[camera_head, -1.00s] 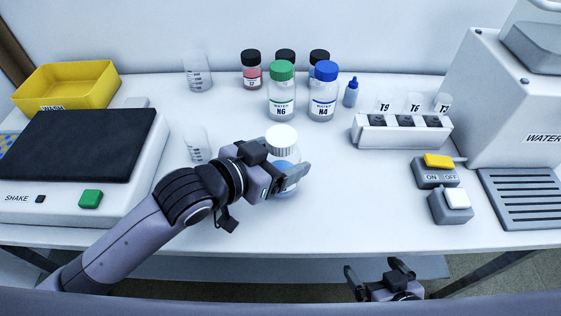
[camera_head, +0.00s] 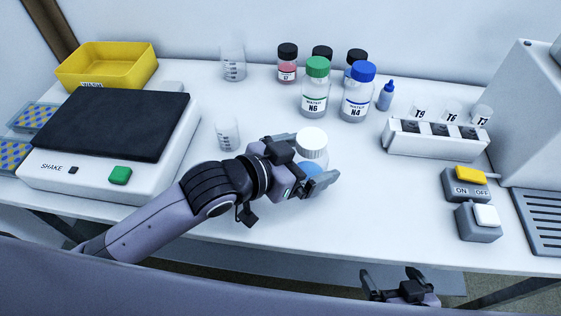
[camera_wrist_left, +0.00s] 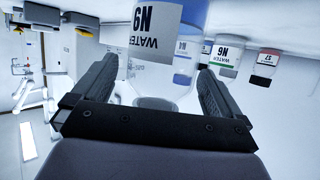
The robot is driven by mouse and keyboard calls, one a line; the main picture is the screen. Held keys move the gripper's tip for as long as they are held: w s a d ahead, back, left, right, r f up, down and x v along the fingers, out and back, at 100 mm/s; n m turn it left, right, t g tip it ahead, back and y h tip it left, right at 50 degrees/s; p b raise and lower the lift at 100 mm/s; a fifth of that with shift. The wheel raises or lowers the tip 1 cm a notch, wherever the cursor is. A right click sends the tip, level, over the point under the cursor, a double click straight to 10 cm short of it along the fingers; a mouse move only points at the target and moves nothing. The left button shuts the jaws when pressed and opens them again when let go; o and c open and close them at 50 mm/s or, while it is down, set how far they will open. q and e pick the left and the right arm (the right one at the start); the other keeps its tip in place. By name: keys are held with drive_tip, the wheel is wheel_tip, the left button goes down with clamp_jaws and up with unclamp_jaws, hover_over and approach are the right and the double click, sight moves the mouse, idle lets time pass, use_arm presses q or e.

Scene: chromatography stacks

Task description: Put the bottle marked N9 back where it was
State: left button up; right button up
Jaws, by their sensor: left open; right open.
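A clear bottle with a white cap (camera_head: 312,141) stands upright on the bench near its front, with bluish contents low down. Its label faces away in the head view. In the left wrist view a large bottle label (camera_wrist_left: 154,33) shows upside down and appears to read WATER N9. My left gripper (camera_head: 322,183) is open, its fingers at the white-capped bottle's lower part; I cannot tell whether they touch it. It also shows open in the left wrist view (camera_wrist_left: 158,85). My right gripper (camera_head: 397,276) is open and empty, below the bench's front edge.
Bottles N6 (camera_head: 315,88) and N4 (camera_head: 357,92) stand behind, with several black-capped bottles. A beaker (camera_head: 227,134) is left of the gripper. A shaker (camera_head: 110,125) and yellow tray (camera_head: 105,66) lie left; a vial rack (camera_head: 436,138) and switches (camera_head: 467,183) right.

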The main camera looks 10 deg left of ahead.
use_arm(q)
drive_tip(key=v, duration=1.1)
drive_tip(key=shift+p, duration=0.4)
use_arm(e)
drive_tip(key=shift+d+r, duration=0.1)
drive_tip(key=shift+r, duration=0.25)
use_arm(q)
drive_tip(key=shift+s+a+r, duration=0.1)
drive_tip(key=shift+s+a, duration=0.05)
